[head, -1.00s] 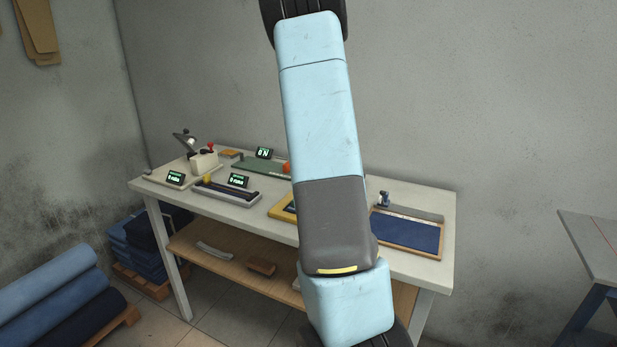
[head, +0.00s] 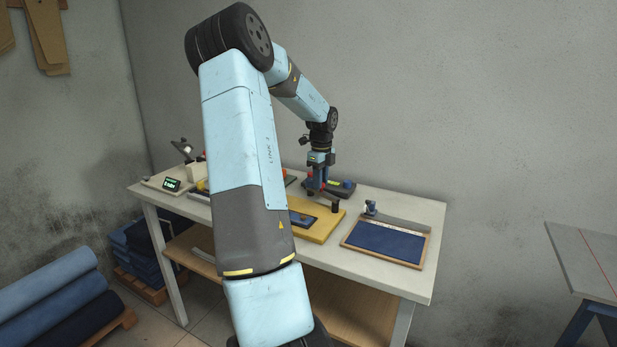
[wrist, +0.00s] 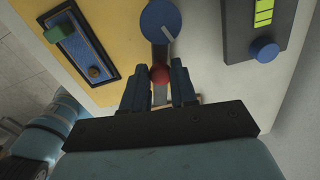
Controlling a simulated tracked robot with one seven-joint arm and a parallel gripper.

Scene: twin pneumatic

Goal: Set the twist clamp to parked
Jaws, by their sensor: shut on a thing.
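In the wrist view, what looks like the twist clamp is a round blue disc (wrist: 161,20) with a grey lever and a red ball (wrist: 160,74) at the lever's near end. My gripper (wrist: 160,85) has its two fingers on either side of the red ball and is shut on it. The disc lies just beyond the fingertips, at the right edge of a yellow board (wrist: 105,25). In the head view my gripper (head: 317,191) points down at the back of the yellow board (head: 322,230). The red ball is hidden there.
A dark blue panel with a green block (wrist: 57,33) lies on the board. A dark box with a blue knob (wrist: 265,51) and green bars stands at right in the wrist view. A wood-framed blue tray (head: 385,243) lies right on the table. A small display (head: 171,184) stands left.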

